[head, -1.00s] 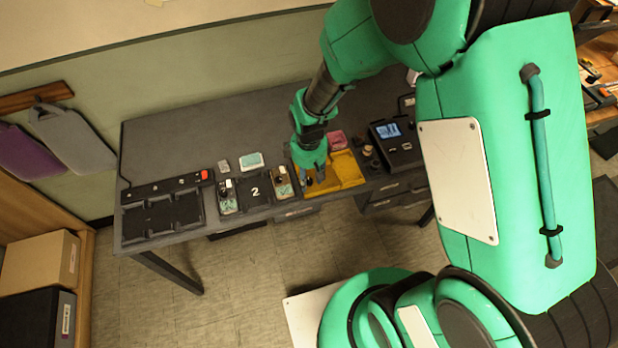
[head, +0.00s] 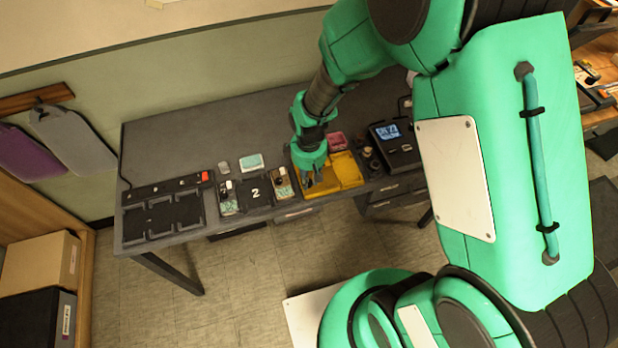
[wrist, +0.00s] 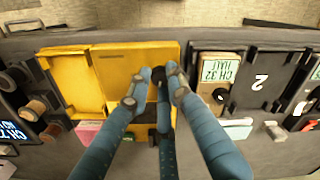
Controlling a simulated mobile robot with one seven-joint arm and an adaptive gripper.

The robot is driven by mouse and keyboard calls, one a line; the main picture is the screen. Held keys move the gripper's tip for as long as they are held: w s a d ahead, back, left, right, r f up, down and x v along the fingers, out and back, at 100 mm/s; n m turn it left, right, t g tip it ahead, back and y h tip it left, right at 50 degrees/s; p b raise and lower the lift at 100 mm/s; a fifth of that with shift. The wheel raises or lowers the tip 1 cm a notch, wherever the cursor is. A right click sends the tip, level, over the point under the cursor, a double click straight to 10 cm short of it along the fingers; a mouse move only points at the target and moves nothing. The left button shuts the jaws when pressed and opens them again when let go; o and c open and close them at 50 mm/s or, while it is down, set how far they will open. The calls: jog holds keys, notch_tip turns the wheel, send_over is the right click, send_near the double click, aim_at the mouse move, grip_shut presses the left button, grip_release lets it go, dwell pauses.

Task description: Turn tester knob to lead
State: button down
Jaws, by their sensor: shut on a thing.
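The tester, a dark box with a lit blue screen (head: 386,131), stands at the right end of the bench in the head view. Part of its screen shows at the left edge of the wrist view (wrist: 10,130); its text is too small to read surely. Its knob and the word lead cannot be made out. My gripper (head: 309,178) is left of the tester, over the left part of a yellow tray (head: 346,171). In the wrist view its fingers (wrist: 157,92) are close together on a small dark thing, mostly hidden by them.
Small round knob-like pieces (wrist: 37,108) stand between tray and tester. A unit labelled CH 32 HALT (wrist: 220,70) and a dark slot marked 2 (wrist: 262,82) lie on the tray's other side. A dark rack (head: 162,217) fills the bench's left end.

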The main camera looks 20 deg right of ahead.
jog(key=m+p, duration=0.1)
jog(key=m, duration=0.2)
jog(key=shift+r+p, duration=0.1)
jog(key=shift+p, duration=0.25)
jog(key=m+p, duration=0.1)
jog(key=m, duration=0.4)
jog(key=shift+p, duration=0.4)
jog(key=m+p, duration=0.1)
jog(key=m, duration=0.3)
jog(key=shift+m, duration=0.3)
jog(key=shift+m+p, duration=0.7)
jog(key=shift+m, duration=1.2)
jog(key=c, duration=1.6)
grip_release()
